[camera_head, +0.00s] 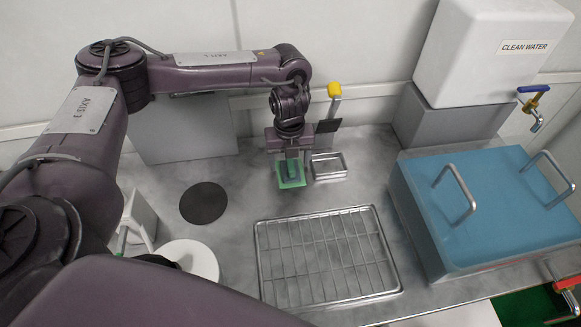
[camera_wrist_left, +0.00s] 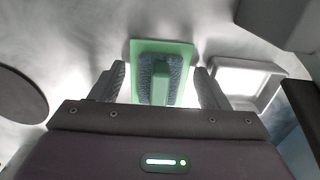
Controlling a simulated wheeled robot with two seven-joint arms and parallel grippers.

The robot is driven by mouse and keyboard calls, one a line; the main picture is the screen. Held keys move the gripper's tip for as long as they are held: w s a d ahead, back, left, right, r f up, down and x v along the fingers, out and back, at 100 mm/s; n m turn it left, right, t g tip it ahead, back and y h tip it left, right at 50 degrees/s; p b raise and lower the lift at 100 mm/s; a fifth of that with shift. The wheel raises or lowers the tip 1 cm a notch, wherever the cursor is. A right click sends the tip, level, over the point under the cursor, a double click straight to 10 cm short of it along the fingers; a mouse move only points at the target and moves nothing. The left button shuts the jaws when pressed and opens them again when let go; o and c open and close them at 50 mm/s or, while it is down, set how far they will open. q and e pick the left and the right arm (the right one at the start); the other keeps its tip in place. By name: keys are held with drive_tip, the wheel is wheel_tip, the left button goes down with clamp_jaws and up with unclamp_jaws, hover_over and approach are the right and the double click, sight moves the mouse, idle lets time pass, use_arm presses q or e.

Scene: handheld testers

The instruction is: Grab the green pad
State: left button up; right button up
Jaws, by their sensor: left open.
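The green pad (camera_head: 291,174) lies on the metal counter, just left of a small metal tray. In the left wrist view, the pad (camera_wrist_left: 188,49) shows as a flat green sheet under a grey-blue fuzzy piece with a green raised strip on top. My left gripper (camera_head: 290,154) is over the pad, pointing down. In the left wrist view my left gripper (camera_wrist_left: 162,85) is open, with one finger on each side of the fuzzy piece. No clear contact shows. The fingertips are partly hidden in the head view. My right gripper is not in view.
The small metal tray (camera_head: 328,176) sits close on the right, below a yellow-topped item (camera_head: 334,90). A wire rack (camera_head: 325,258) lies in front. A blue-topped box (camera_head: 490,205) with handles stands right. A black disc (camera_head: 203,203) lies left; bare counter surrounds it.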

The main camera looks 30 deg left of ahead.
use_arm(q)
drive_tip(key=shift+c, duration=0.3)
drive_tip(key=c, duration=1)
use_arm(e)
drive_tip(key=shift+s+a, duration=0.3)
